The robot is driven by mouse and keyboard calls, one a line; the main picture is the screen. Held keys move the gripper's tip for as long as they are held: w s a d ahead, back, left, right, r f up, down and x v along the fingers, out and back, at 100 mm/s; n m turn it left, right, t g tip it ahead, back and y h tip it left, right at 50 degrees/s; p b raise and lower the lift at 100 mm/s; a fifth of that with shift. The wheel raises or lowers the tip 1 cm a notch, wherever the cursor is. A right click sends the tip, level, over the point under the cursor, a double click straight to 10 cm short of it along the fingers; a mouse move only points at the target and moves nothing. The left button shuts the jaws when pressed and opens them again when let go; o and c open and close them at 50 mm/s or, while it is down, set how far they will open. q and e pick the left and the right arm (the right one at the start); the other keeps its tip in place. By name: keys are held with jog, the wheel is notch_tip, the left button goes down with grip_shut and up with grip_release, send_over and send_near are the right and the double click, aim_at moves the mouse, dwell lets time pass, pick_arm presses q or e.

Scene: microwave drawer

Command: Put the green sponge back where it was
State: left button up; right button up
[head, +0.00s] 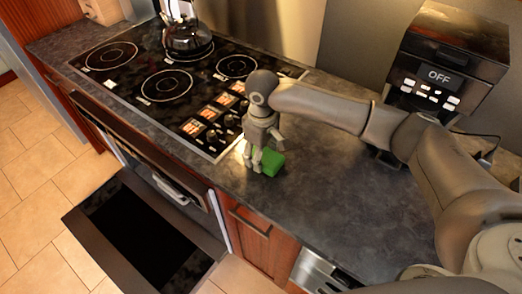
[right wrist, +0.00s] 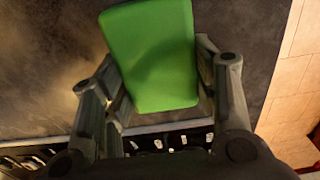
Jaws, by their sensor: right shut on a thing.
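The green sponge (head: 268,161) is at my right gripper (head: 259,158), over the dark countertop (head: 330,185) just right of the cooktop. In the right wrist view the green sponge (right wrist: 152,50) sits between the two fingers of my right gripper (right wrist: 160,80), which is shut on it. I cannot tell whether the sponge touches the counter or is slightly above it. My left gripper is not in view.
A black cooktop (head: 165,85) with a kettle (head: 187,35) on it lies to the left. An appliance with an OFF display (head: 438,75) stands at the back right. A dark oven door (head: 140,235) hangs open below the counter. The front countertop is clear.

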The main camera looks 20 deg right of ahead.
jog(key=shift+f, duration=0.15)
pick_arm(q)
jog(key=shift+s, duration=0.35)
pick_arm(e)
jog(key=o, duration=0.6)
jog(key=shift+f, duration=0.1)
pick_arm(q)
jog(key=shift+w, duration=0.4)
pick_arm(e)
jog(key=o, duration=0.4)
pick_arm(q)
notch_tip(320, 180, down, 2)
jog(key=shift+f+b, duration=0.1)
jog(key=shift+b, duration=1.05)
pick_arm(e)
notch_tip(320, 180, up, 12)
jog(key=shift+s+r, duration=0.1)
jog(key=shift+r, duration=0.05)
